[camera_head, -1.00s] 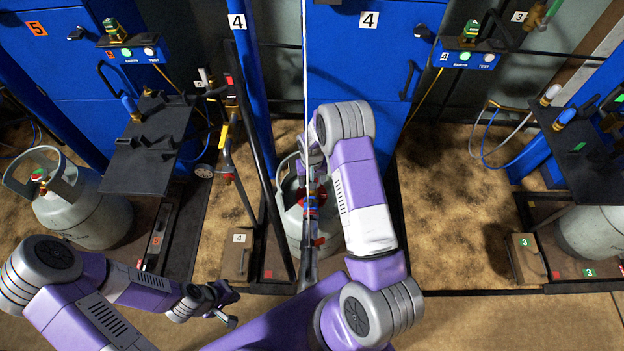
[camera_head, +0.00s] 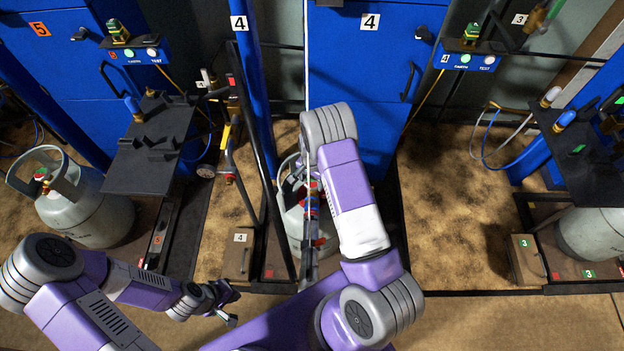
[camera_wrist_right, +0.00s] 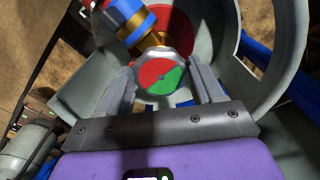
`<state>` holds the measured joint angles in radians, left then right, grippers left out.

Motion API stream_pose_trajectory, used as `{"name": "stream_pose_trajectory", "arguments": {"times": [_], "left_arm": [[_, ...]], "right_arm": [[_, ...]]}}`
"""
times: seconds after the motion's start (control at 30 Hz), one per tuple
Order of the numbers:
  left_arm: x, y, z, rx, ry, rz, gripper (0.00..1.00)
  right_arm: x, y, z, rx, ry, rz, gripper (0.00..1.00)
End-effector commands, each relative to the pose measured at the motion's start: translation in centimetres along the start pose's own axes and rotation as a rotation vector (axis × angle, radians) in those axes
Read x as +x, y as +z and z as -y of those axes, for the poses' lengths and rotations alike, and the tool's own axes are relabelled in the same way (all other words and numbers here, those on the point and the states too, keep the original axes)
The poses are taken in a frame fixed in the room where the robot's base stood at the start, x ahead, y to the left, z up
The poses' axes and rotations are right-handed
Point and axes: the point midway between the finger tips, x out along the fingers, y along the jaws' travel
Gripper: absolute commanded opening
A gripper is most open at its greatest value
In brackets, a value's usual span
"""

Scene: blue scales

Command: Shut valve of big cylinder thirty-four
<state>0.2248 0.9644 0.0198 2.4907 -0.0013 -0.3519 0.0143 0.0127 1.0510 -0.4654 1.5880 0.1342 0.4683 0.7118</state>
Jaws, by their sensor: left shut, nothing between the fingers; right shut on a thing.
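The grey gas cylinder (camera_head: 290,222) stands in the middle bay, partly hidden behind my right arm and a thin upright edge. In the right wrist view its grey collar (camera_wrist_right: 228,50) surrounds a round valve knob (camera_wrist_right: 152,84), coloured red and green on its face. A brass and blue fitting (camera_wrist_right: 132,20) is joined beside it, with a red disc (camera_wrist_right: 176,30) behind. My right gripper (camera_wrist_right: 161,76) is shut on the knob, one finger on each side. In the head view this grip is mostly hidden. My left gripper (camera_head: 230,316) is shut and empty at lower left.
Another grey cylinder (camera_head: 85,212) stands at the left, and one (camera_head: 590,232) at the right. A black shelf (camera_head: 150,150) juts out at left. A black post (camera_head: 262,180) stands close left of the middle cylinder. Open floor (camera_head: 455,210) lies right of it.

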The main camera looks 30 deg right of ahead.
Motion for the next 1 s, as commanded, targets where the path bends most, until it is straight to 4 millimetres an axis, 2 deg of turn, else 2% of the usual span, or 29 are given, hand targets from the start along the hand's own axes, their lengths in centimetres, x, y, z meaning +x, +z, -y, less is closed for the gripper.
{"name": "stream_pose_trajectory", "arguments": {"times": [0.6,0.63,0.7,0.8,1.0], "left_arm": [[-0.07,0.01,-0.03,0.0,0.0,0.0,0.0],[-0.07,0.0,-0.03,0.0,0.0,0.0,0.0],[-0.07,0.0,-0.03,0.0,0.0,0.0,0.0],[-0.07,0.0,-0.03,0.0,0.0,0.0,0.0],[-0.07,0.0,-0.03,0.0,0.0,0.0,0.0]], "right_arm": [[0.0,-0.03,0.04,0.042,-0.001,-0.001,0.36],[0.0,-0.03,0.04,0.042,-0.001,-0.001,0.7],[0.0,-0.02,0.03,0.042,-0.001,0.0,0.8],[0.0,-0.02,0.03,0.042,0.0,0.0,0.92],[0.0,-0.01,0.02,0.042,0.0,0.0,0.92]]}}
